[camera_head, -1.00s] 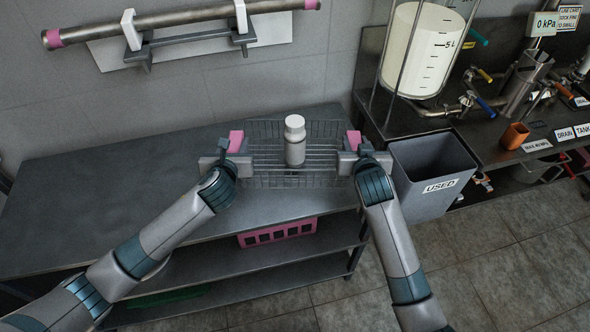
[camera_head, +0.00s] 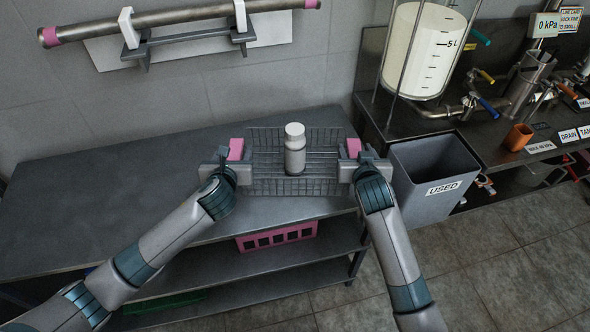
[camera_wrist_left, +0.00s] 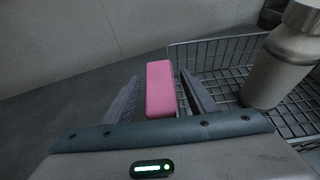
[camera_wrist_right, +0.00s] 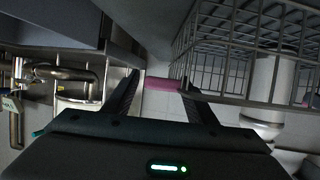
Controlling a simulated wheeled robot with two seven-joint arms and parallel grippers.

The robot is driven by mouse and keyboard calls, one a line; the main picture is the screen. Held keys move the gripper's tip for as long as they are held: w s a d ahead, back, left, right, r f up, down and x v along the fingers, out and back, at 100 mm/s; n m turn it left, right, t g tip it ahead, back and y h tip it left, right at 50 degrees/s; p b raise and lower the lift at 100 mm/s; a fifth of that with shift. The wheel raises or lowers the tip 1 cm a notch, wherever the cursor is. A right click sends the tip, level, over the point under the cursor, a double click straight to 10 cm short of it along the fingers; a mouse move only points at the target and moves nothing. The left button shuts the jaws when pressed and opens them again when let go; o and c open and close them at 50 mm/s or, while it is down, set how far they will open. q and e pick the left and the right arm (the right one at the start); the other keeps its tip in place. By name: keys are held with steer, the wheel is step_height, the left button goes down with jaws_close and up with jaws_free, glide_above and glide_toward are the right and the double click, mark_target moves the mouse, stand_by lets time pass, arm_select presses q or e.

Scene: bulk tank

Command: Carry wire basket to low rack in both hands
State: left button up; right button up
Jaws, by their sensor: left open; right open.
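The wire basket (camera_head: 262,187) is on the grey bench top, with a white-capped grey bottle (camera_head: 295,155) upright in it. Its left pink handle (camera_head: 236,149) and right pink handle (camera_head: 353,148) stick up at the two ends. My left gripper (camera_head: 234,162) is open, with its fingers either side of the left handle, also seen in the left wrist view (camera_wrist_left: 160,90). My right gripper (camera_head: 357,160) is open around the right handle, which shows between its fingers in the right wrist view (camera_wrist_right: 163,84). Finger contact cannot be told.
Below the bench top (camera_head: 110,180) are lower shelves, one with a pink slotted crate (camera_head: 275,237) and one with a green item (camera_head: 163,303). A grey USED bin (camera_head: 432,180) stands close to the right gripper. The bench top's left side is clear.

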arm_select(q)
steer(key=shift+s, duration=0.15)
steer(key=v, duration=1.1)
steer(key=shift+s+r, duration=0.25)
steer(key=shift+s, duration=0.1)
arm_select(e)
steer(key=shift+s, duration=0.1)
steer(key=v, duration=1.1)
steer(key=shift+s+r, duration=0.25)
steer(key=shift+s, duration=0.1)
